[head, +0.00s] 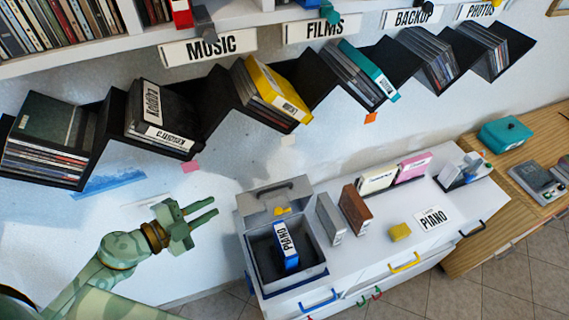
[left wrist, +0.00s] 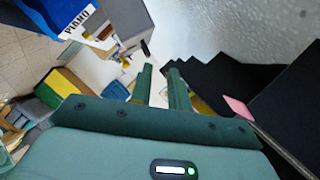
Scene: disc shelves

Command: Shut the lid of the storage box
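The grey storage box (head: 252,275) stands on the left end of the white cabinet. Its lid (head: 268,206) is raised at the back, with a dark handle along its top and a yellow latch. A blue case (head: 287,258) labelled PIANO stands in the box; it also shows at the top of the left wrist view (left wrist: 75,14). The lid appears there too as a grey panel (left wrist: 122,18). My left gripper (head: 214,206) is left of the box and lid, apart from them; its two fingers are open and empty. My right gripper is not in view.
A grey case (head: 330,218), a brown case (head: 354,210) and a yellow block (head: 400,231) are right of the box on the cabinet (head: 345,262). A black zigzag shelf (head: 208,100) with discs hangs on the wall above. Clear wall lies behind my left gripper.

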